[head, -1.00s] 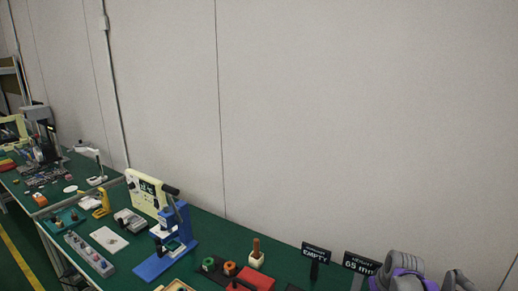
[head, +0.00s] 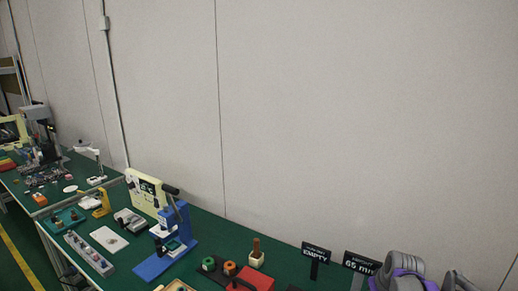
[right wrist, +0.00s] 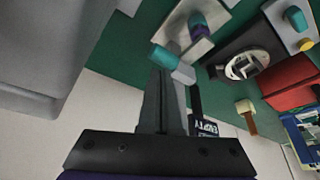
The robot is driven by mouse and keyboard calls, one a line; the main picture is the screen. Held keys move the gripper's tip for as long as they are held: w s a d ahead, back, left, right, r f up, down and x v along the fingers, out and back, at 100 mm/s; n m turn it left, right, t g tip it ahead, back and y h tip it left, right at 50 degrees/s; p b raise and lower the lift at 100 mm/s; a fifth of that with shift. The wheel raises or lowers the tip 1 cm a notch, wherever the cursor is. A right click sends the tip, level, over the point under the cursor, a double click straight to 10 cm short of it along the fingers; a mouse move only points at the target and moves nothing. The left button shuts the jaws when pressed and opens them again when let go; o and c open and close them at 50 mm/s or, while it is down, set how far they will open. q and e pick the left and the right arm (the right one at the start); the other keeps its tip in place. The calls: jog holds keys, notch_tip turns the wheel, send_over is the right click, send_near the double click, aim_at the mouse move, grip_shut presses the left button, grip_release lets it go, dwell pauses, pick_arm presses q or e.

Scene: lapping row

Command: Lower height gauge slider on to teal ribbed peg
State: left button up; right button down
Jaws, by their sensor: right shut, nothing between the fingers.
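My right gripper (right wrist: 170,78) is shut and empty, its long dark fingers reaching up the right wrist view. A teal piece (right wrist: 164,55) with a pale grey end (right wrist: 184,73) lies at or just beyond the fingertips; I cannot tell whether they touch. Farther on, a purple and teal piece (right wrist: 199,27) stands on a pale plate (right wrist: 181,16). Another teal piece (right wrist: 297,18) is at the top right. I cannot tell which is the ribbed peg or the gauge slider, and no ribs are resolved. My left gripper is not in view.
In the head view, a black sign reading EMPTY (head: 316,253) and one reading 65 mm (head: 361,263) stand on the green bench. A blue press (head: 170,243) stands left of them. A red block (head: 253,277) and a wooden-handled stamp (head: 256,254) are between. The wall is behind.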

jog(key=shift+f+b, duration=0.3)
jog(key=shift+f, duration=0.3)
jog(key=shift+r, duration=0.15)
dwell(0.8)
jog(key=shift+r+p, duration=1.85)
jog(key=shift+r, duration=1.1)
jog(key=s+a+r, duration=0.2)
jog(key=s+a, duration=0.9)
jog(key=s, duration=0.4)
jog(key=s+a+f, duration=0.2)
jog(key=s+f, duration=0.1)
jog(key=s, duration=0.3)
jog(key=s+a+f, duration=0.2)
jog(key=s, duration=0.5)
jog(key=shift+s+f+t, duration=0.2)
jog(key=shift+f+t, duration=0.2)
